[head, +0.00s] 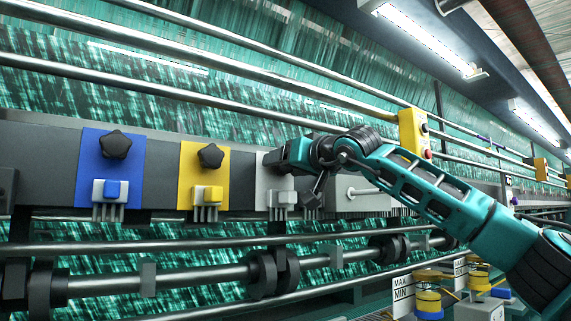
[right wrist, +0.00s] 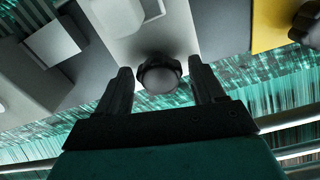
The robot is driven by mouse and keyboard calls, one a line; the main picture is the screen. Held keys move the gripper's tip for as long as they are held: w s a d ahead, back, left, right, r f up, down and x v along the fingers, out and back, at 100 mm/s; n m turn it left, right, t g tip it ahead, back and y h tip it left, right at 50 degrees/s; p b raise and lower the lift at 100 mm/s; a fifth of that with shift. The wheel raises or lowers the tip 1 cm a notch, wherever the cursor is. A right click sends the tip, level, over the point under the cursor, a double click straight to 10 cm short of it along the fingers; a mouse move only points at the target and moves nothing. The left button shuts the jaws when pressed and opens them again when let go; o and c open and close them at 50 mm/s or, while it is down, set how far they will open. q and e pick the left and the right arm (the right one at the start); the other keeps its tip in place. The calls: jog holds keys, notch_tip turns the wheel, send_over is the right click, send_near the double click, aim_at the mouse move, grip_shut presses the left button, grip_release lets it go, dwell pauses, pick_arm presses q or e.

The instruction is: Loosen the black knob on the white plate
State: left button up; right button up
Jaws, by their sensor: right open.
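The white plate (head: 262,190) is on the dark rail in the head view, right of the yellow plate, and is partly hidden by my right gripper (head: 282,156). Its black knob is hidden there behind the gripper. In the right wrist view the black knob (right wrist: 159,74), with a rounded grey face, stands out from the white plate (right wrist: 150,42). The two fingers of the right gripper are open, one on each side of the knob, with a visible gap on both sides. My left gripper is not in view.
A blue plate (head: 94,146) and a yellow plate (head: 187,165), each with a black star knob, sit to the left on the same rail. A grey box (head: 350,192) is to the right. Metal bars (head: 200,242) run below, and a yellow switch box (head: 411,125) is behind my arm.

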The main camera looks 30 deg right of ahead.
jog(key=shift+s, duration=0.1)
jog(key=shift+s+f+b, duration=0.1)
jog(key=shift+s+b, duration=0.35)
jog(key=shift+s, duration=0.15)
jog(key=s, duration=0.2)
jog(key=s+b, duration=0.1)
jog(key=shift+s+d, duration=0.2)
jog(key=shift+s, duration=0.15)
jog(key=o, duration=0.6)
jog(key=shift+c, duration=0.2)
